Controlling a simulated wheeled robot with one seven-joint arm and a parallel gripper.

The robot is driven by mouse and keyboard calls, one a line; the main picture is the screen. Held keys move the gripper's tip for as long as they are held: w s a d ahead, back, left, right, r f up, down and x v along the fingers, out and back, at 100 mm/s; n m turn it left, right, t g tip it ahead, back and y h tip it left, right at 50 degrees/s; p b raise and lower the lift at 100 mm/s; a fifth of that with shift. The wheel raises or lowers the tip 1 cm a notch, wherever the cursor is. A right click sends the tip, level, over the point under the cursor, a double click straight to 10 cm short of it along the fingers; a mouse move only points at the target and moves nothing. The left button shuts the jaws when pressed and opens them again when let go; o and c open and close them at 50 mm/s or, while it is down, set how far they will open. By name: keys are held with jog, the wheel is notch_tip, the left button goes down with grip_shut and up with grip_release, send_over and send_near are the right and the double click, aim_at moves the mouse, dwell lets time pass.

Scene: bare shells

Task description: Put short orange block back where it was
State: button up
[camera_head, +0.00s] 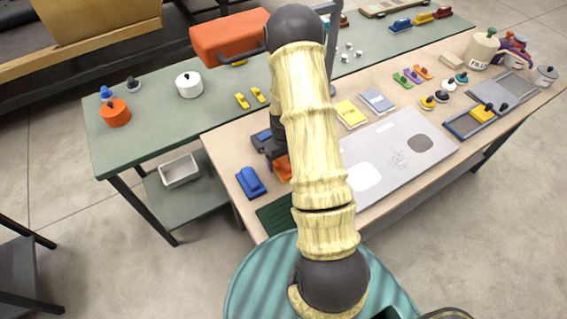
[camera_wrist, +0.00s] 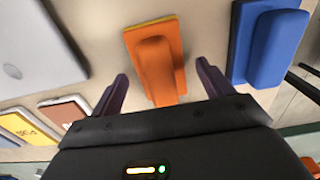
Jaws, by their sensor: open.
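An orange block (camera_wrist: 157,62) with a raised grip lies on the tan tabletop in the wrist view, ahead of and between my fingers. Part of this orange block (camera_head: 283,168) shows in the head view, mostly hidden by my arm. My gripper (camera_wrist: 163,82) is open, with a finger to each side of the block's near end; I cannot tell whether either touches it. In the head view my gripper (camera_head: 273,146) is partly hidden behind my arm, over the left part of the tan table. I cannot tell where the block was before.
A blue block (camera_wrist: 277,45) lies close to the right of the orange one; it also shows in the head view (camera_head: 250,182). A green table (camera_head: 150,140) with an orange pot (camera_head: 115,113) adjoins behind.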

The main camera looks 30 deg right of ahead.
aim_at(283, 160)
notch_tip(283, 160, up, 10)
jog(key=b, duration=0.2)
dwell(0.3)
jog(key=s+a+r+t, duration=0.2)
jog(key=s+a+r, duration=0.9)
jog(key=s+a, duration=0.1)
jog(key=shift+s+a+t, duration=0.3)
jog(key=shift+a, duration=0.5)
dwell(0.5)
